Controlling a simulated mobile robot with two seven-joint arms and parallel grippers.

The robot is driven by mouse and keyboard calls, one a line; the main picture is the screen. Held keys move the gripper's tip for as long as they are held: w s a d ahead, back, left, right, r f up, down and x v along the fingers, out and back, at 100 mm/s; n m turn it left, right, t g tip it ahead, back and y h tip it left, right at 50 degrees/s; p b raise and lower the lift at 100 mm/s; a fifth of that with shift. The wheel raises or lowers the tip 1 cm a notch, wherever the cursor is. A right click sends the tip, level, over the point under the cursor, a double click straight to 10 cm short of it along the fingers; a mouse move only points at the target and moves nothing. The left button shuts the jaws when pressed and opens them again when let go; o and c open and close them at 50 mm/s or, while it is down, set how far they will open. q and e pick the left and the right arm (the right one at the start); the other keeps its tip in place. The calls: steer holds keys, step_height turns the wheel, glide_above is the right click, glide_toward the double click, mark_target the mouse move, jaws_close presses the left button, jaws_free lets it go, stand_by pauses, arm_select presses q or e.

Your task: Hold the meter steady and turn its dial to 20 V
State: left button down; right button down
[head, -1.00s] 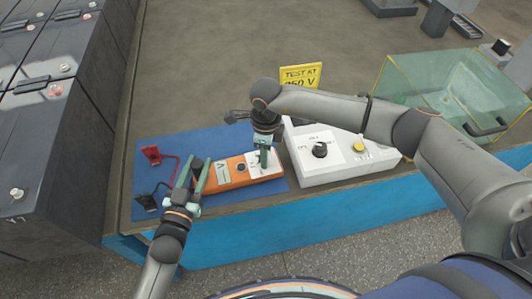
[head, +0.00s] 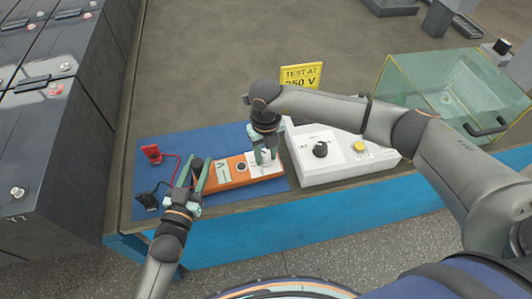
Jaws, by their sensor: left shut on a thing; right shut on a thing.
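The orange meter (head: 240,181) lies on the blue mat (head: 185,146) near the front edge of the bench. Its display (head: 222,173) is toward the left and its white dial face (head: 278,170) is at the right end. My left gripper (head: 195,170) is shut on the left end of the meter. My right gripper (head: 265,158) comes down from above and is shut on the dial at the right end. The dial itself is hidden by the fingers, and its setting cannot be read.
A red clip (head: 151,151) and a black clip (head: 147,200) lie left of the meter. A white tester (head: 340,160) with a black knob and yellow button stands close on the right. Behind are a yellow sign (head: 301,75) and a glass box (head: 440,90).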

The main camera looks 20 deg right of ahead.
mark_target(266, 154)
steer(key=shift+m, duration=1.1)
arm_select(q)
steer(key=shift+f, duration=0.1)
arm_select(e)
steer(key=c, duration=0.5)
jaws_free()
step_height(266, 154, up, 12)
arm_select(q)
steer(key=shift+c, duration=1.9)
jaws_free()
